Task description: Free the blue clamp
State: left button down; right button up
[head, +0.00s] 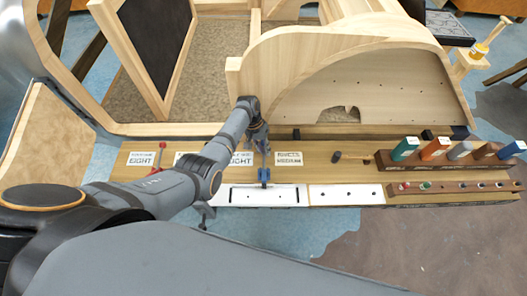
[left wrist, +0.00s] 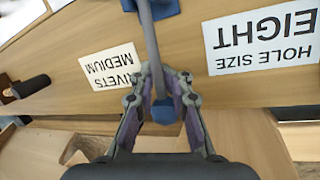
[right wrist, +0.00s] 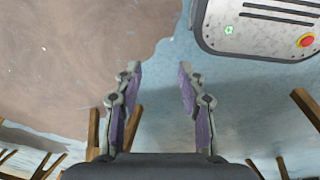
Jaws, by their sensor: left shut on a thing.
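The blue clamp (head: 264,175) has blue jaw parts and a grey bar. Its lower blue part sits at the front edge of the wooden bench, at the white panel. My left gripper (head: 262,145) reaches down over the bench to the clamp's upper end. In the left wrist view its fingers (left wrist: 163,88) are shut around the bar of the clamp (left wrist: 152,45), near a blue end piece between them. Whether the jaws still grip the panel I cannot tell. My right gripper (right wrist: 160,72) is open and empty above the floor.
A white slotted panel (head: 285,197) runs along the bench (head: 345,175). A red clamp (head: 161,153) stands left. A small mallet (head: 345,156) and a rack of coloured-handled tools (head: 440,157) are right. The wooden bodyframe (head: 350,60) stands behind. Paper labels lie on the bench.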

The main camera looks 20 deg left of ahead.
pick_arm(q)
jog(key=shift+w+a+f+b, duration=0.2)
jog(key=shift+w+f+b, duration=0.1)
jog(key=shift+w+f, duration=0.15)
pick_arm(e)
jog(key=shift+s+f, duration=0.45)
jog(key=shift+s, duration=0.2)
pick_arm(q)
jog(key=c, duration=1.4)
grip_release()
jog(key=shift+f, duration=0.1)
jog(key=o, duration=0.3)
jog(key=shift+w+a+f, duration=0.1)
jog(key=shift+w+f, duration=0.05)
jog(key=shift+f, duration=0.05)
pick_arm(e)
jog(key=shift+w+a, duration=0.1)
jog(key=shift+w, duration=0.3)
